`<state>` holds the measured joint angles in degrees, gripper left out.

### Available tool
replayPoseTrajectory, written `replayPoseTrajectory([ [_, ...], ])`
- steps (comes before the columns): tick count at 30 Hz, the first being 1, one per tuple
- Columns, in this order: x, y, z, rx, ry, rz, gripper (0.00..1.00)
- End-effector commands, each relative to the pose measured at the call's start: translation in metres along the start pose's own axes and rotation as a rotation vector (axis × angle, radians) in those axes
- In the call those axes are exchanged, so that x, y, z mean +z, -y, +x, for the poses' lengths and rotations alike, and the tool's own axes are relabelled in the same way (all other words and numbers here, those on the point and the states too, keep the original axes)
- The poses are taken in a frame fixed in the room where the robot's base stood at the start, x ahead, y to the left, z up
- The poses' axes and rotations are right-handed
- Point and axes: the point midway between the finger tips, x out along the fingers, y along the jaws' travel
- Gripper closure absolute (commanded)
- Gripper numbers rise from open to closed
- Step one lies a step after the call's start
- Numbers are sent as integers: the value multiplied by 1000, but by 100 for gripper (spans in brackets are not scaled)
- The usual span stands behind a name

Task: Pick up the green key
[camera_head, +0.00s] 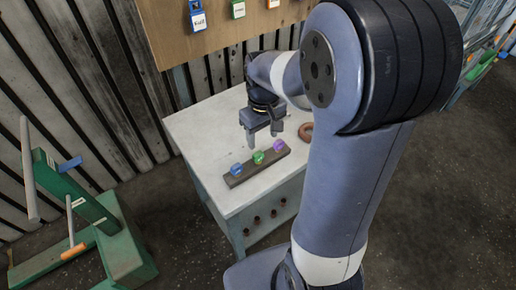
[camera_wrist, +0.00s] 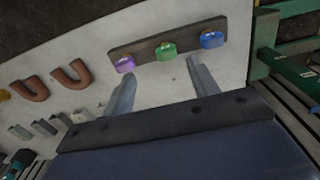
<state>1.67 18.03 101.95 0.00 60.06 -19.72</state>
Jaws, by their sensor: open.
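The green key (camera_head: 258,157) sits in the middle of a dark bar (camera_head: 238,180) on the light table, between a blue key (camera_head: 237,169) and a purple key (camera_head: 279,145). In the wrist view the green key (camera_wrist: 166,51) is also in the middle, with the purple key (camera_wrist: 125,64) to its left and the blue key (camera_wrist: 212,39) to its right. My gripper (camera_head: 262,138) is above the table, near the bar. In the wrist view its two fingers (camera_wrist: 160,82) are apart, with nothing between them, and the green key shows beyond their tips.
A brown ring-like part (camera_head: 306,131) lies on the table (camera_head: 200,125) right of the bar. Brown U-shaped parts (camera_wrist: 72,75) and small metal blocks (camera_wrist: 42,128) show in the wrist view. A green metal frame (camera_head: 125,255) stands left of the table. A tagged wooden board (camera_head: 215,45) is behind.

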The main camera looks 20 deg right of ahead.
Motion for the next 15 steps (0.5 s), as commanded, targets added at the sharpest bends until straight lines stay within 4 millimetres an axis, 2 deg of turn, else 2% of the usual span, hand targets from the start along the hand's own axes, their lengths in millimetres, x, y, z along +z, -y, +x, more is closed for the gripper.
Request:
replayPoseTrajectory([
  [3,1,1,20,-2,4,0,44],
  [11,0,3,38,-1,3,0,44],
  [15,-1,8,56,-2,5,-1,44],
])
